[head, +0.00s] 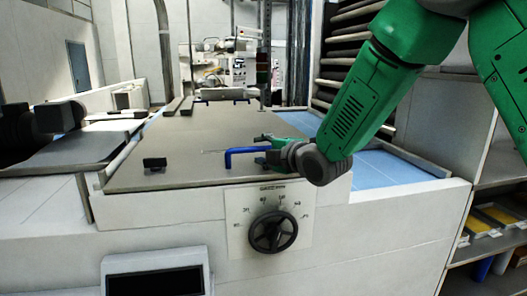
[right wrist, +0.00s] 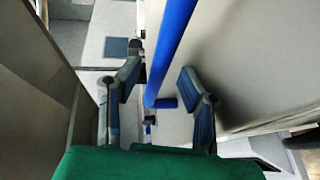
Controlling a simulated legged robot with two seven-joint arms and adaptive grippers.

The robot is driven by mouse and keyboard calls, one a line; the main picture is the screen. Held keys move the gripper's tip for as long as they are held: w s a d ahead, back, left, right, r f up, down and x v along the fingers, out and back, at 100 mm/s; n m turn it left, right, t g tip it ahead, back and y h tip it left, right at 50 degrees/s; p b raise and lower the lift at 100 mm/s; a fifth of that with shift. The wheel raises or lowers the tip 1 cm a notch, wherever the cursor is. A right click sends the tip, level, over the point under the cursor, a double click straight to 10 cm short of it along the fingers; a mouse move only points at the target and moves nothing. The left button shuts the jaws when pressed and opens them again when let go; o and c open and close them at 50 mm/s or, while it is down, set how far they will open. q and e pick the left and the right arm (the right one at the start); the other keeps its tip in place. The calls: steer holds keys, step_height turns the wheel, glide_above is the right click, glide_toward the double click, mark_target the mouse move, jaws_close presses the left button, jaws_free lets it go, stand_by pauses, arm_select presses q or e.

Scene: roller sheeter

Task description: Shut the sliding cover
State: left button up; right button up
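The sliding cover is a flat grey-beige panel (head: 195,130) on top of the white machine, with a blue bar handle (head: 243,151) standing on it at the right of its near half. My right gripper (head: 268,144) is at this handle, its arm coming in from the upper right. In the right wrist view the blue handle (right wrist: 172,40) runs between the two spread fingers of my right gripper (right wrist: 160,75). The fingers are open, with gaps seen between them and the handle.
A black dial (head: 272,232) is on the machine's front, below the cover. A small black block (head: 155,163) sits near the cover's front left corner. A blue surface (head: 395,168) lies to the right. Shelves with trays (head: 505,215) stand at the far right.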

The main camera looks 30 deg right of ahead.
steer(key=shift+w+f, duration=0.1)
steer(key=shift+w, duration=0.05)
steer(key=shift+s+d, duration=0.15)
steer(key=shift+s, duration=0.2)
arm_select(q)
steer(key=shift+w+d, duration=0.15)
steer(key=shift+d, duration=0.15)
arm_select(e)
steer(key=v, duration=1.1)
steer(key=shift+s, duration=0.2)
